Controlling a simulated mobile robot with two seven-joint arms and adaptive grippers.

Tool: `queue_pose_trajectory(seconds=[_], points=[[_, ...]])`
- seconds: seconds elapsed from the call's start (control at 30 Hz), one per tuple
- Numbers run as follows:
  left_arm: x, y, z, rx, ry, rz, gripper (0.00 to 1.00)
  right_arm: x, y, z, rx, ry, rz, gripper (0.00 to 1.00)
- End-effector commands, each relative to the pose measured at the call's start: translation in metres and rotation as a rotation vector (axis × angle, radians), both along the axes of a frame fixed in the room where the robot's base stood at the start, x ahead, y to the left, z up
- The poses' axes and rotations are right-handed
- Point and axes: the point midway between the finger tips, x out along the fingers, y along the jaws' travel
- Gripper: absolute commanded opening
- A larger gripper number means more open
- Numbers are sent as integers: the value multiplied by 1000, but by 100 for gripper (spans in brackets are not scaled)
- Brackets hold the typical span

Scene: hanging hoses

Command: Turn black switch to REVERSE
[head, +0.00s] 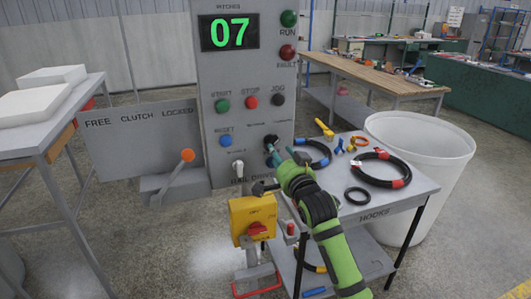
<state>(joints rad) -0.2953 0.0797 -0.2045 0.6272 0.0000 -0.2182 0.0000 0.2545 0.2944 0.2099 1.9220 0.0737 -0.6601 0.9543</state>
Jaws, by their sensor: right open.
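The black switch (270,140) is on the lower right of the grey control panel (217,75), partly hidden by my right gripper. The small lettering around it is too small to read, so I cannot tell which position it points to. My right gripper (273,154) is open, with its fingertips at the panel face close by the switch. I cannot tell whether they touch it. My left gripper is not in view.
A metal lever (238,171) and a yellow box with a red knob (254,219) are below the switch. An orange-knobbed clutch lever (186,156) is to the left. A small table (385,203) with hoses and a white bin (433,170) stand right.

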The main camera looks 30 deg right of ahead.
Motion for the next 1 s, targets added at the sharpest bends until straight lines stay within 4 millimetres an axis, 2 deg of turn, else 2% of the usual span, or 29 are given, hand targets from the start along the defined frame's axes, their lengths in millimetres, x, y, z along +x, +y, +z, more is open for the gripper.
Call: queue_pose_trajectory(seconds=[0.13,0.3,0.5,0.73,0.77,0.8,0.83,0.87,1.0], points=[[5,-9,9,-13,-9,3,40,22,-5,3,-3,1,0,46],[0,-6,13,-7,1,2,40,41,-9,2,-2,0,1,46],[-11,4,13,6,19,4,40,49,-11,0,-2,0,1,46],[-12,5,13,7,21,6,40,49,-11,0,-3,1,1,46],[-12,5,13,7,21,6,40,49,-11,0,-3,1,1,38],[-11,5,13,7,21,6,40,49,-11,0,-3,1,1,22],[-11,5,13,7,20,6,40,49,-11,0,-3,1,1,10],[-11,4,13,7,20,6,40,49,-11,-1,-3,1,1,5],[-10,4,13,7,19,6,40,49,-11,-1,-4,2,1,5]])
